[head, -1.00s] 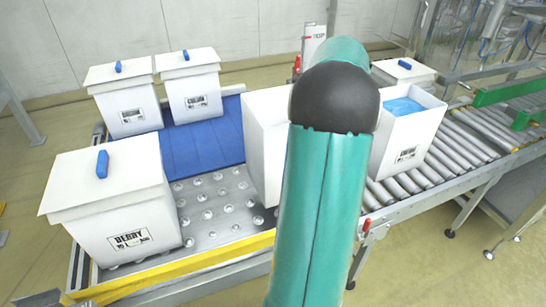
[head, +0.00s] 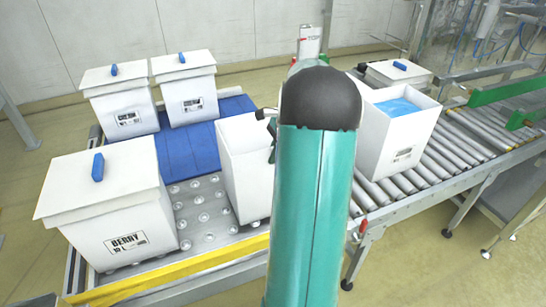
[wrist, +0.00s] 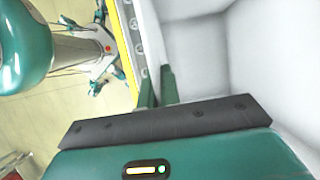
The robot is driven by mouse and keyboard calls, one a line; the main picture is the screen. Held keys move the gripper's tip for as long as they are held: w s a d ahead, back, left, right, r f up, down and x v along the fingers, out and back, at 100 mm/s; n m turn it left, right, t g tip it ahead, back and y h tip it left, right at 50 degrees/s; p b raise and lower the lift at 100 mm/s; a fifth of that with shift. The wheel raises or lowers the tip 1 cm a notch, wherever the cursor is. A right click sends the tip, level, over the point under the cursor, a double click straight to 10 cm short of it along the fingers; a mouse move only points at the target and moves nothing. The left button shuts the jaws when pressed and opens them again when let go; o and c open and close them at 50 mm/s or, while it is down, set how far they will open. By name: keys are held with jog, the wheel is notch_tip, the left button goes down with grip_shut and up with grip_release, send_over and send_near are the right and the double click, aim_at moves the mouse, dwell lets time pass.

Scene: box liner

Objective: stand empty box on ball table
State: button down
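The empty box (head: 245,172) is white with an open top. It is upright over the right part of the ball table (head: 208,222), a metal plate studded with balls; I cannot tell whether its base touches. Its bare white inside fills the right of the wrist view (wrist: 245,50). My gripper (wrist: 158,88) has its two green fingers close together at the box's rim, one on each side of the wall, and looks shut on it. In the head view my arm hides most of the gripper and the box's right side.
A lidded white box (head: 108,205) stands on the ball table's left part. Two more lidded boxes (head: 122,105) (head: 188,92) stand behind it by the blue mat (head: 200,140). A box with blue lining (head: 400,130) and another lidded box (head: 398,72) are on the roller conveyor (head: 440,150). A yellow edge (head: 170,270) runs along the front.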

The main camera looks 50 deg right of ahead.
jog(key=shift+f, duration=0.6)
jog(key=c, duration=1.6)
grip_release()
